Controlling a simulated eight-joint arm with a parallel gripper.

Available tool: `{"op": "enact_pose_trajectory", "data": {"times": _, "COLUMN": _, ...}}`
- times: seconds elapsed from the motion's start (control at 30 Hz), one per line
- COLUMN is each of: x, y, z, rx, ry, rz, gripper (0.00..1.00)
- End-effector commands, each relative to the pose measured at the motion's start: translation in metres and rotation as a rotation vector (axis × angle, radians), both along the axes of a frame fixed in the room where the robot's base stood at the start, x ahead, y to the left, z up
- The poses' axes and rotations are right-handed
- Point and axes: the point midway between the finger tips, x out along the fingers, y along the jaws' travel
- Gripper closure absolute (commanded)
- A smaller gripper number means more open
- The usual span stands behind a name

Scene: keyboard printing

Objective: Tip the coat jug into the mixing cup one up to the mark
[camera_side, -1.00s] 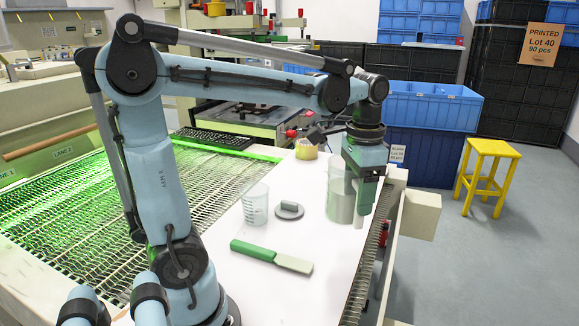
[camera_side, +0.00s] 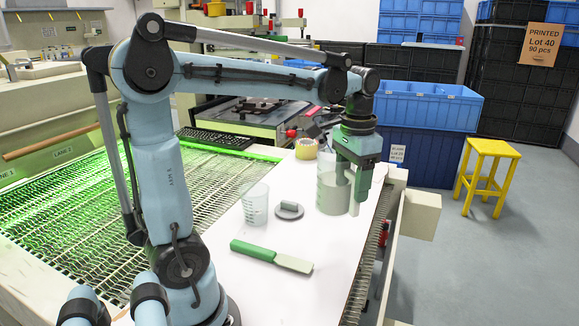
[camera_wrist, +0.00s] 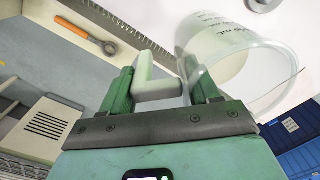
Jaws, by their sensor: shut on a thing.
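The coat jug (camera_side: 331,194) is a clear vessel with greyish contents in its lower part. It looks upright in the side view. My gripper (camera_side: 357,186) is at its right side and shut on its pale handle (camera_wrist: 157,90). The wrist view shows the jug's clear wall (camera_wrist: 228,50) with dark printing and its open rim, beyond my gripper's green fingers (camera_wrist: 160,88). The mixing cup (camera_side: 255,206) is a clear graduated beaker on the white board, left of the jug and apart from it. No contents can be made out in the cup.
A grey disc with a small block (camera_side: 290,210) lies between cup and jug. A green-handled pale spatula (camera_side: 270,256) lies in front. A yellow tape roll (camera_side: 306,149) is behind. A conveyor mesh (camera_side: 100,235) runs left.

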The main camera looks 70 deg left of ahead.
Motion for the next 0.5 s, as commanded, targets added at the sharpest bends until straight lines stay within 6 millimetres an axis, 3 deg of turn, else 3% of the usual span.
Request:
{"op": "enact_pose_trajectory", "data": {"times": 0.27, "x": -0.003, "y": 0.117, "z": 0.006, "rx": 0.007, "ry": 0.003, "rz": 0.609, "gripper": 1.00}}
{"op": "enact_pose_trajectory", "data": {"times": 0.5, "x": -0.035, "y": 0.210, "z": 0.007, "rx": 0.011, "ry": 0.007, "rz": 1.101, "gripper": 1.00}}
